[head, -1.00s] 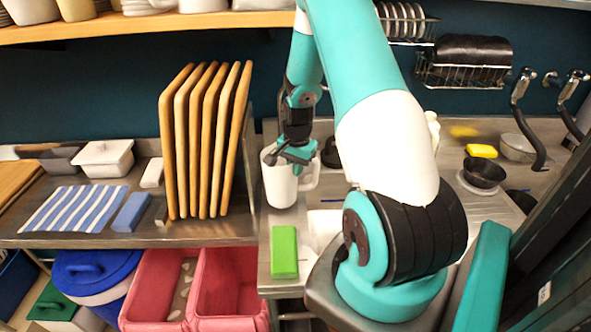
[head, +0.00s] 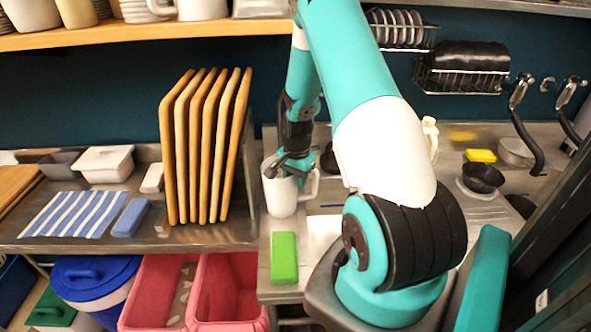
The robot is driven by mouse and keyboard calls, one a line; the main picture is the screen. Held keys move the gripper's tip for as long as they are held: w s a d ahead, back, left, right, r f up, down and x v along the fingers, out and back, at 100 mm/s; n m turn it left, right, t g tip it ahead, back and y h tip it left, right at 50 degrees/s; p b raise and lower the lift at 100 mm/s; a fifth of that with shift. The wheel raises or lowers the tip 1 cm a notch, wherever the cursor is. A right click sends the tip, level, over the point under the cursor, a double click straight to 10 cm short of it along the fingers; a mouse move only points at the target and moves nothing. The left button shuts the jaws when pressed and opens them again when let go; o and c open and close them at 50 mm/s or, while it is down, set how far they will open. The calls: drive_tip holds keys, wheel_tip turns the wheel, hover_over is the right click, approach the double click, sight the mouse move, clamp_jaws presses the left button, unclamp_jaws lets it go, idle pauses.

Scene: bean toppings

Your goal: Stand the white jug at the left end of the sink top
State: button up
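The white jug (head: 281,197) stands upright at the left end of the steel sink top (head: 268,238), behind a green block, with its handle to the right. It looks to rest on the surface, though a small gap beneath it could not be ruled out. My gripper (head: 285,170) points down at the jug's mouth, its dark fingers overlapping the rim. Whether the fingers grip the jug wall or are spread apart is too small to tell. My arm hides part of the sink top's middle.
The green block (head: 284,258) lies at the front left of the sink top. Wooden boards (head: 205,150) stand upright on the counter to the left. A black bowl (head: 482,178) and yellow sponge (head: 481,156) are on the right. Pink bins (head: 225,295) sit below.

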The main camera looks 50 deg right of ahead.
drive_tip(key=r+b, duration=0.1)
drive_tip(key=r, duration=0.3)
drive_tip(key=r+b, duration=0.2)
drive_tip(key=r, duration=0.1)
drive_tip(key=r+b, duration=0.1)
drive_tip(key=r, duration=0.3)
drive_tip(key=shift+s+a+r, duration=0.1)
drive_tip(key=shift+s+r, duration=0.2)
drive_tip(key=shift+r, duration=0.05)
drive_tip(key=shift+a+r, duration=0.2)
drive_tip(key=shift+r, duration=0.05)
drive_tip(key=a+r+n+t+y, duration=0.1)
drive_tip(key=a+r+n, duration=0.3)
drive_tip(key=a, duration=0.6)
drive_tip(key=a+r+n+y, duration=0.1)
drive_tip(key=a+r+n, duration=0.2)
drive_tip(key=a+n, duration=0.55)
drive_tip(key=s+a+r+n+y, duration=0.1)
drive_tip(key=s+a+r+n, duration=0.1)
drive_tip(key=s+a+n, duration=0.3)
drive_tip(key=s+a+r+n+g+y, duration=0.1)
drive_tip(key=s+a+r+n, duration=0.1)
drive_tip(key=s+a+n, duration=0.4)
drive_tip(key=s+a, duration=0.5)
drive_tip(key=a, duration=0.4)
drive_tip(key=shift+s+a+g, duration=0.15)
drive_tip(key=shift+a+g, duration=0.1)
drive_tip(key=shift+g, duration=0.05)
drive_tip(key=shift+d, duration=0.1)
